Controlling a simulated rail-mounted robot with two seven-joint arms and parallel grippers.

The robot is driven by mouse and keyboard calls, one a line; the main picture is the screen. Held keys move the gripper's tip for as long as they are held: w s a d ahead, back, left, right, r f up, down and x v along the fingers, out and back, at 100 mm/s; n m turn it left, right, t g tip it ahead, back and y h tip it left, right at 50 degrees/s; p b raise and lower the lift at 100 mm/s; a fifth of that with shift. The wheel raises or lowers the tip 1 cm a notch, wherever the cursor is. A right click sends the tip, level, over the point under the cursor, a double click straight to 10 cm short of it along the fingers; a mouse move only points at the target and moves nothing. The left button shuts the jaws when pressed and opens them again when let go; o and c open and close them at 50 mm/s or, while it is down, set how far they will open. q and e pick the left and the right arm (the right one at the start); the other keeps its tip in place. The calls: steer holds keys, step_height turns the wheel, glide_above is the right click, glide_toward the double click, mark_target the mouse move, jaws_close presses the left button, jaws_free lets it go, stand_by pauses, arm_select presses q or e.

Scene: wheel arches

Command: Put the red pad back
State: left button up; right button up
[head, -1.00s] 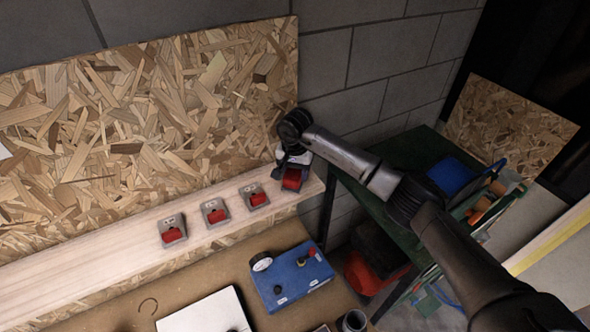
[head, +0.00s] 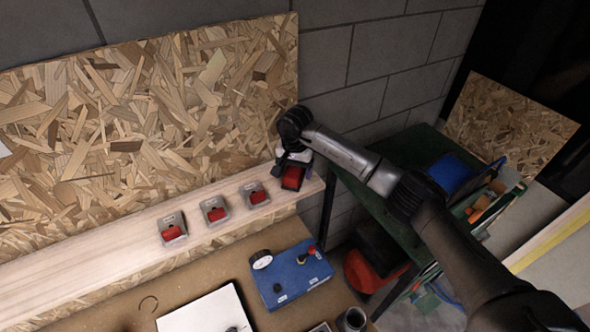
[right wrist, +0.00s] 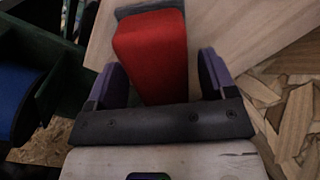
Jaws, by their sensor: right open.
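The red pad (head: 292,177) is at the right end of the pale wooden shelf (head: 110,240). My right gripper (head: 292,165) is directly over it in the head view and partly covers it. In the right wrist view the red pad (right wrist: 150,55) stands between the two purple-and-black fingers of my right gripper (right wrist: 162,78). The fingers are open, with a visible gap beside the pad on the left. A grey piece shows at the pad's far end; whether the pad is seated in it I cannot tell. My left gripper is not in view.
Several similar grey holders with red pads, such as the nearest one (head: 256,195), stand in a row left of my gripper. A chipboard panel (head: 150,110) rises behind the shelf. A blue box (head: 290,274) with a gauge sits on the bench below. A green table (head: 415,150) stands right.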

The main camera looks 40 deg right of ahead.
step_height(320, 180, up, 10)
steer(key=b, duration=0.2)
steer(key=shift+b, duration=0.4)
steer(key=shift+r, duration=0.9)
